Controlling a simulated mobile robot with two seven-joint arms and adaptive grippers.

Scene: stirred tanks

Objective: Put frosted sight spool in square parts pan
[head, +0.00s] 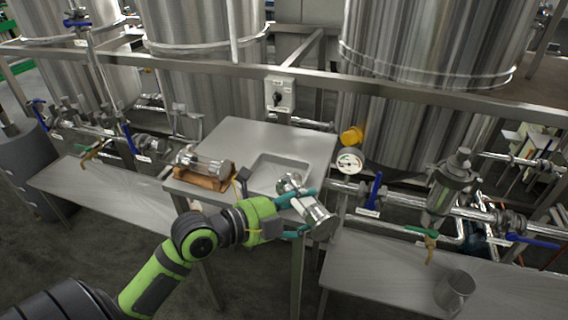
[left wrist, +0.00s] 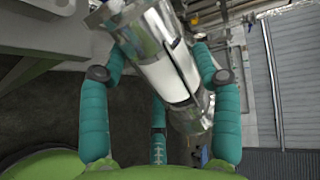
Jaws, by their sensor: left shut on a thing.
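My left gripper (head: 298,214) has teal fingers and is shut on the frosted sight spool (head: 317,221). The spool has shiny metal ends and a whitish middle, which shows well in the left wrist view (left wrist: 168,78) between the fingers (left wrist: 160,95). It is held tilted at the table's front right corner. Its far end overlaps the square parts pan (head: 264,159) in the head view; the near end hangs past the table edge. The pan is a shallow grey tray on the table, and its visible floor looks empty. My right gripper is not in view.
A second, clear sight spool (head: 205,163) lies on a wooden cradle (head: 201,181) left of the pan. The steel table (head: 270,134) is bare behind the pan. A gauge (head: 349,162) and piping stand close to its right.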

